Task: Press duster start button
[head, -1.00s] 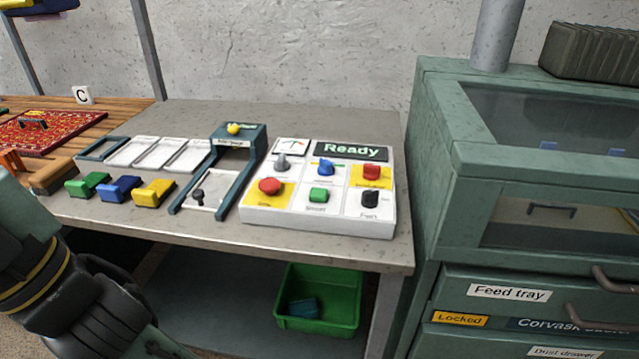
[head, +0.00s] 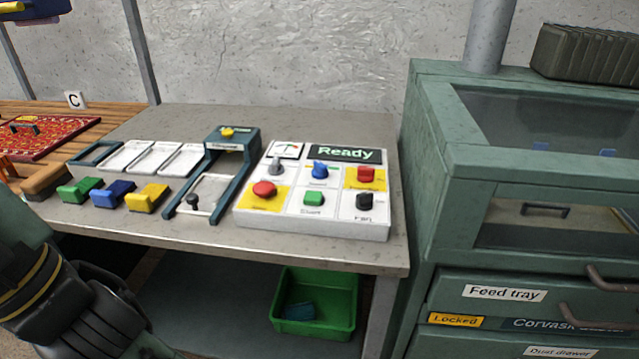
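The white control panel (head: 290,226) stands on the grey bench. Its display (head: 345,153) reads "Ready". A green button (head: 313,198) labelled "Start" sits in the middle of the lower row. A red button (head: 264,189) on yellow is to its left, and a black knob (head: 364,201) labelled "Fan" is to its right. The upper row has a grey knob (head: 275,169), a blue knob (head: 320,169) and a red button (head: 366,174) on yellow. Part of my dark arm shows at the lower left, away from the panel. My gripper is out of view.
A teal frame (head: 228,140) with a black-knobbed lever stands left of the panel. Green, blue and yellow blocks (head: 147,197) lie further left. A green machine cabinet (head: 432,200) stands close on the right. A green bin (head: 316,328) sits under the bench (head: 180,243).

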